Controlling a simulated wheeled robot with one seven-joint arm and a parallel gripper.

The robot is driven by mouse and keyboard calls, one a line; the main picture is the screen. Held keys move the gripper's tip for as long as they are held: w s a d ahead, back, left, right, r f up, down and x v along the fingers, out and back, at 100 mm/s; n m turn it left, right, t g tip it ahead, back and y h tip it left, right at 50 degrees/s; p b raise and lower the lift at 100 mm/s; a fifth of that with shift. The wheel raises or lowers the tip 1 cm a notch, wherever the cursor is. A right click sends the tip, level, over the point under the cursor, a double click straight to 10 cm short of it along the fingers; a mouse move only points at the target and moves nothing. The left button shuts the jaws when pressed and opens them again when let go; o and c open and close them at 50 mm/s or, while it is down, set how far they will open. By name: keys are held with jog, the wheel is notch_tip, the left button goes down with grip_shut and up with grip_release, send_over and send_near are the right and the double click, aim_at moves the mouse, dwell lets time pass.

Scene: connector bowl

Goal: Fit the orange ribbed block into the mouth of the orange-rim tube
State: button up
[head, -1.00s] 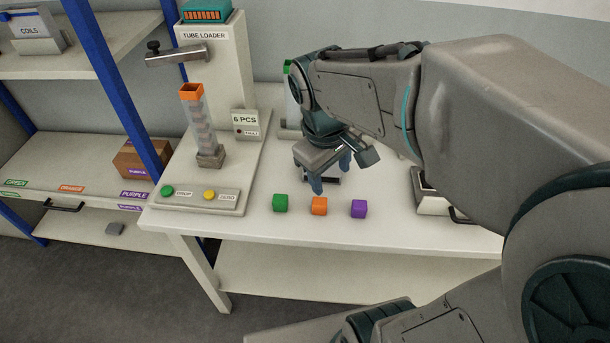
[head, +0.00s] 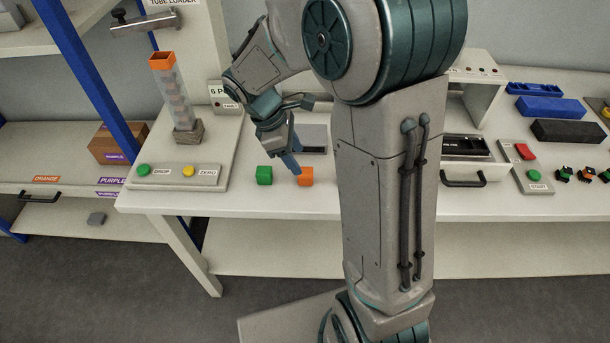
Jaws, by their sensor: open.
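The orange block (head: 306,177) sits on the white table near its front edge; its ribs are too small to make out. The orange-rim tube (head: 175,98) is a clear tube, slightly tilted, on a grey foot at the tube loader on the left. Its orange rim (head: 162,61) faces up, and blurred pieces show inside the tube. My gripper (head: 290,161) points down just behind and above the orange block, with its blue fingers close to the block's upper left. It is open and holds nothing visible. Whether it touches the block cannot be told.
A green block (head: 264,175) sits close left of the orange one. My arm covers the table to the right. The DROP and ZERO button panel (head: 178,177) lies before the tube. A drawer unit (head: 466,162), start panel (head: 533,174) and small connectors (head: 562,174) stand right.

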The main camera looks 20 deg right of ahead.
aim_at(305, 171)
jog(key=shift+x, duration=3.55)
jog(key=shift+a, duration=0.15)
jog(key=c, duration=1)
